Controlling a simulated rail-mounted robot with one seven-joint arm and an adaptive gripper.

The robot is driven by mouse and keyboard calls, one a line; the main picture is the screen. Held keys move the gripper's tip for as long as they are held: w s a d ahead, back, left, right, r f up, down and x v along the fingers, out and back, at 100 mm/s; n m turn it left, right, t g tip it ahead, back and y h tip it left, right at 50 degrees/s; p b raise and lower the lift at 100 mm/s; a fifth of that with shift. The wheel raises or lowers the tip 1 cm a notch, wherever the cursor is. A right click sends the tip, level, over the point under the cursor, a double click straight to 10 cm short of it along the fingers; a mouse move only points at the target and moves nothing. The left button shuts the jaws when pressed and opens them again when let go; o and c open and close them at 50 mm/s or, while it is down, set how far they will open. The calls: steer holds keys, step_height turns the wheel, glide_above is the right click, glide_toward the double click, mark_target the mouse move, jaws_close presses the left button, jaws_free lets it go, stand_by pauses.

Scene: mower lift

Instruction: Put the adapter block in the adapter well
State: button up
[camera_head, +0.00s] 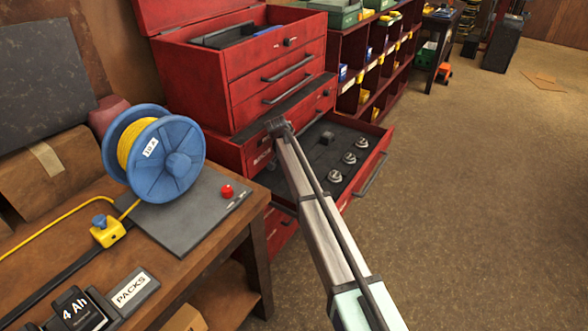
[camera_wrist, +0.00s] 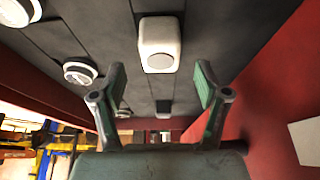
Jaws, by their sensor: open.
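In the wrist view, a pale rounded block (camera_wrist: 160,45) with a grey round face, which looks like the adapter block, sits on the dark floor of the open drawer. My gripper (camera_wrist: 160,77) is open and empty. Its two green-lined fingers are spread, and the block shows beyond the tips, roughly centred between them; I see no contact. In the head view, my arm reaches over the open red drawer (camera_head: 376,165) and hides part of it, including my fingertips. A small dark square (camera_wrist: 163,108) shows in the drawer floor; I cannot tell whether it is the adapter well.
Several round silver-topped pieces (camera_head: 349,157) stand in the drawer, some left of the fingers in the wrist view (camera_wrist: 80,72). A dark block (camera_head: 327,138) is near the drawer's back. The red toolbox (camera_head: 215,85) rises behind. A wooden bench with a blue reel (camera_head: 170,160) stands left.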

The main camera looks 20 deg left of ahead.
steer(key=v, duration=0.6)
steer(key=shift+r+b, duration=0.35)
steer(key=shift+r, duration=0.05)
steer(key=shift+s, duration=0.15)
stand_by(0.7)
